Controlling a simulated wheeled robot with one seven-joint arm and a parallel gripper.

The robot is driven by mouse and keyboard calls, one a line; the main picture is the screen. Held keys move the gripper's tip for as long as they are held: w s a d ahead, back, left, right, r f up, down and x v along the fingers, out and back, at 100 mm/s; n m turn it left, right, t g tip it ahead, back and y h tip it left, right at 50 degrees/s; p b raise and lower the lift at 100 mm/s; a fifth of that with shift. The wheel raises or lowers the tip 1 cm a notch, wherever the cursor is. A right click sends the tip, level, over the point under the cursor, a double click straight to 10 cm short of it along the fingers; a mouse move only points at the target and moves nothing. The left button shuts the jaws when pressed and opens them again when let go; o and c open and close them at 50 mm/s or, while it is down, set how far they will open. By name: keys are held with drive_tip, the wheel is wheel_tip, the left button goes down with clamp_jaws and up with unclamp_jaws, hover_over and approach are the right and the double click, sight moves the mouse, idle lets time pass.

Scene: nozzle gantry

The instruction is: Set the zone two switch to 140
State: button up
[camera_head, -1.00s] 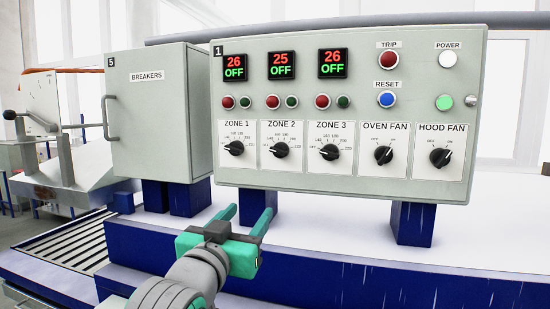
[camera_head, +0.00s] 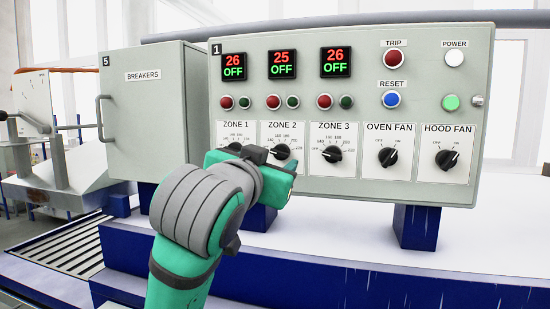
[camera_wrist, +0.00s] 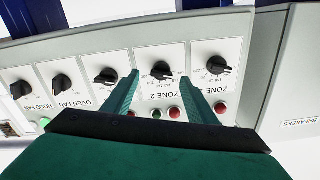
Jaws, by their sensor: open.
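The zone two switch (camera_head: 280,152) is a black rotary knob on the white ZONE 2 plate of the grey control panel (camera_head: 440,110). Its display (camera_head: 282,64) reads 25 over OFF. My gripper (camera_head: 268,162) is in front of the lower part of this plate, and its fingers are mostly hidden in the head view. In the wrist view, which is upside down, my gripper (camera_wrist: 160,82) is open and empty. Its green fingers point at the panel on either side of the zone two knob (camera_wrist: 162,71). I cannot tell whether they touch it.
The ZONE 1 knob (camera_head: 234,148) is partly hidden by my gripper, and the ZONE 3 knob (camera_head: 332,154) is close on the right. OVEN FAN (camera_head: 387,157) and HOOD FAN (camera_head: 446,159) knobs are farther right. A grey breakers box (camera_head: 155,120) stands at left.

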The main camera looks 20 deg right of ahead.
sight(278, 156)
drive_tip(key=x, duration=0.3)
drive_tip(key=shift+w+d, duration=0.15)
drive_tip(key=shift+w, duration=0.1)
drive_tip(key=shift+w+d, duration=0.2)
drive_tip(key=shift+w, duration=0.4)
drive_tip(key=c, duration=1.1)
